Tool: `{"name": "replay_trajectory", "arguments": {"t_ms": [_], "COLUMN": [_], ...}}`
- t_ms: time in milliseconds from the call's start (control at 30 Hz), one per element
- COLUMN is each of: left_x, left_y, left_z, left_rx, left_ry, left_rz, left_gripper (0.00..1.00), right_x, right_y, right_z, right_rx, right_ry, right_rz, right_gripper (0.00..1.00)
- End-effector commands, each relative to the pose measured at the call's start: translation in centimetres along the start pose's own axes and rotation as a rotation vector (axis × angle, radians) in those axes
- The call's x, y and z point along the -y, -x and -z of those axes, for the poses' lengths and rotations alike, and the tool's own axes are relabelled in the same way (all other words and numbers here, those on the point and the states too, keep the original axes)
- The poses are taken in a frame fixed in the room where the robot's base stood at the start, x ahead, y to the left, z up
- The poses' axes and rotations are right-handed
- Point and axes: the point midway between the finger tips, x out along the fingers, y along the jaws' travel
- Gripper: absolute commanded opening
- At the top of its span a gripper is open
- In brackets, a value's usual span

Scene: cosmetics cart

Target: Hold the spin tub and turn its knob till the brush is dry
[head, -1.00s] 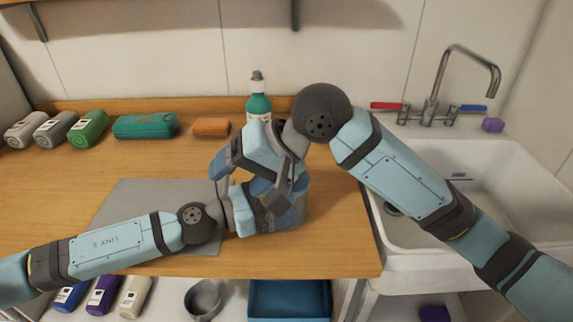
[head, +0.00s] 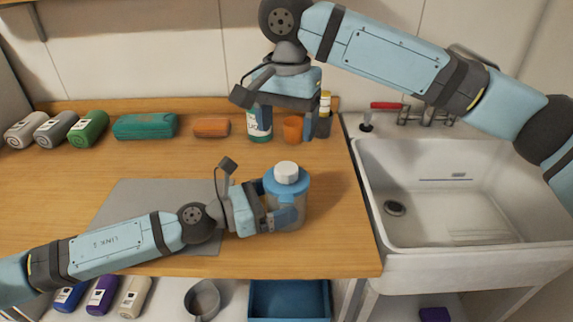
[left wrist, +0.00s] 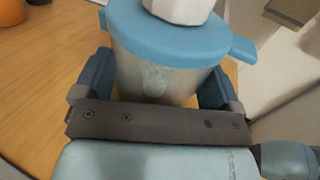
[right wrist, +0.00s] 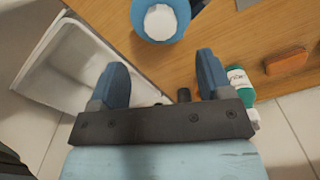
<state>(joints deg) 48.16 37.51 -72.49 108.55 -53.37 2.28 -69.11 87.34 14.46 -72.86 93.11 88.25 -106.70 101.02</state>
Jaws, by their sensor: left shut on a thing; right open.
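The spin tub (head: 287,212) stands upright on the wooden counter, with a clear wall, blue lid and white knob (head: 286,172). My left gripper (head: 279,204) is shut on the tub, a finger on each side, as the left wrist view shows (left wrist: 155,78). A pale blurred shape shows through the tub wall there; I cannot tell whether it is the brush. My right gripper (head: 285,117) is open and empty, raised beyond the tub toward the back wall. In the right wrist view, its fingers (right wrist: 160,72) are apart from the tub lid (right wrist: 138,18).
A green bottle (head: 259,124) and an orange cup (head: 292,131) stand at the back near my right gripper. A teal case (head: 145,126) and an orange block (head: 211,127) lie left of them. A grey mat (head: 130,205) lies left; a white sink (head: 450,195) is right.

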Motion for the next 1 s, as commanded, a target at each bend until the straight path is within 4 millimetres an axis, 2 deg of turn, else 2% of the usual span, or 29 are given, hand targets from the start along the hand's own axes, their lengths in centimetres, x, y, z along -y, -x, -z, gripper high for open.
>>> {"name": "replay_trajectory", "arguments": {"t_ms": [200,400,600,867,1000], "left_x": [0.0,0.0,0.0,0.0,0.0], "left_y": [0.0,0.0,0.0,0.0,0.0], "left_z": [-0.1,-0.1,-0.1,-0.1,-0.1], "left_rx": [0.001,0.001,0.001,0.001,0.001], "left_ry": [-0.001,-0.001,-0.001,-0.001,-0.001], "left_rz": [0.000,0.000,0.000,0.000,0.000], "left_gripper": [0.57,0.57,0.57,0.57,0.57], "right_x": [0.0,0.0,0.0,0.0,0.0], "right_y": [-4.7,-7.7,-9.0,-9.1,-9.1], "right_z": [0.0,0.0,0.0,0.0,0.0], "right_rx": [0.001,0.001,0.000,0.000,0.001], "right_ry": [0.001,0.002,0.002,0.002,0.002], "right_rz": [-0.002,0.000,0.001,0.002,0.002], "right_gripper": [0.72,0.72,0.72,0.72,0.43]}}
